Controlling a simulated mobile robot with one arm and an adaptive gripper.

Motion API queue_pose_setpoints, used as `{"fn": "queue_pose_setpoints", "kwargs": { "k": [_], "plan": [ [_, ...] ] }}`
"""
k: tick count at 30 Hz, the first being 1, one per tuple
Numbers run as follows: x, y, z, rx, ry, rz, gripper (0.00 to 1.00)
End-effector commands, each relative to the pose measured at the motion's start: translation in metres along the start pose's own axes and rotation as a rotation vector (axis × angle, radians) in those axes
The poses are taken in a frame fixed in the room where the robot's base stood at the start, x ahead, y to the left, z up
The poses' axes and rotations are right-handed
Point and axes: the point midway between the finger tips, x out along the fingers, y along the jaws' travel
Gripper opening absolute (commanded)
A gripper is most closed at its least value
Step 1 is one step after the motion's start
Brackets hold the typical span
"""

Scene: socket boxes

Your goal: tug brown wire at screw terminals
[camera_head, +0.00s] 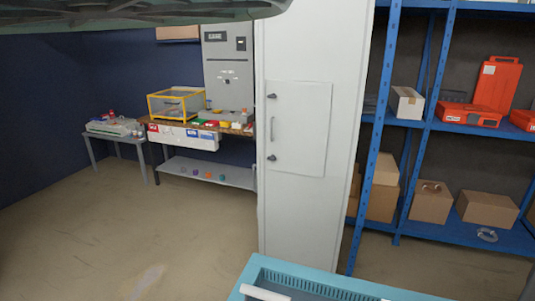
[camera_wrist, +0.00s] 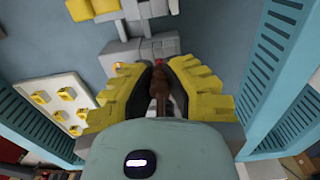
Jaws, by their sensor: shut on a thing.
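In the wrist view my gripper (camera_wrist: 160,88) has two yellow ribbed fingers with dark pads. It is shut on a thin brown wire (camera_wrist: 158,80) that runs between the fingertips. The wire's upper end meets a grey block (camera_wrist: 142,50), which looks like the screw terminals, just beyond the fingertips. I cannot make out the individual screws or how the wire sits in them. The lower part of the wire is hidden by the gripper body. The head view does not show my gripper or the wire.
In the wrist view a white panel with several yellow parts (camera_wrist: 62,98) lies left. Teal slotted walls (camera_wrist: 282,50) flank both sides. In the head view a white cabinet (camera_head: 300,205), blue shelves (camera_head: 465,130) and a workbench (camera_head: 160,127) stand around open floor (camera_head: 130,220).

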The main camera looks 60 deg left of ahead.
Motion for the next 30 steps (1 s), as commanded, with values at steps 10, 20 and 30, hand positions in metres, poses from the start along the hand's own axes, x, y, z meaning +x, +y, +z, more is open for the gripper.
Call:
{"fn": "queue_pose_setpoints", "kwargs": {
  "k": [10,20,30],
  "plan": [
    [0.002,0.0,0.0002,0.0,0.0,0.001,0.0],
    [0.0038,0.0001,0.0006,-0.002,0.0,0.001,0.0],
    [0.0035,-0.0001,0.0005,-0.002,0.0,0.0,0.38]
  ]
}}
